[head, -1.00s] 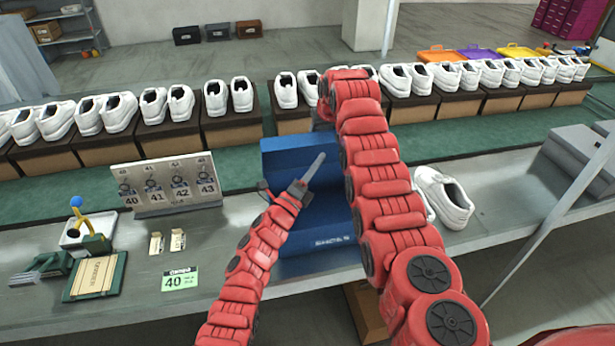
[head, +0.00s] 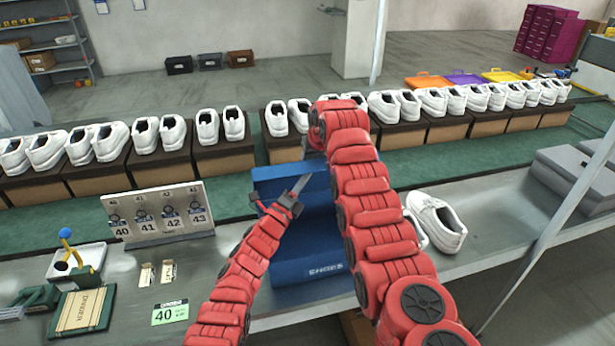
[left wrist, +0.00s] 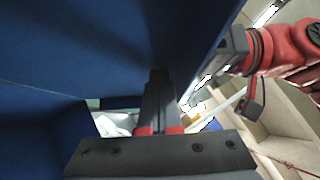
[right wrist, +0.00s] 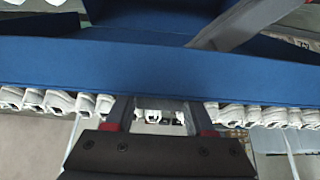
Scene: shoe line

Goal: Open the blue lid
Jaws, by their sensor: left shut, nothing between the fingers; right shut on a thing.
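The blue shoe box (head: 305,262) stands on the grey bench, with lettering along its near edge. Its blue lid (head: 275,182) appears raised at the far side; my arms partly hide it. My left gripper (head: 308,178) is shut and empty over the box, its fingertips near the lid. In the left wrist view, its fingers (left wrist: 160,85) lie close beneath or beside a broad blue panel; I cannot tell whether they touch.
White shoes (head: 437,222) stand to the box's right. A number sign (head: 160,212), a green card (head: 170,312) and small tools lie left. Behind is a green conveyor (head: 225,178) with shoes on boxes. The bench is clear between the shoes and the grey boxes (head: 575,178).

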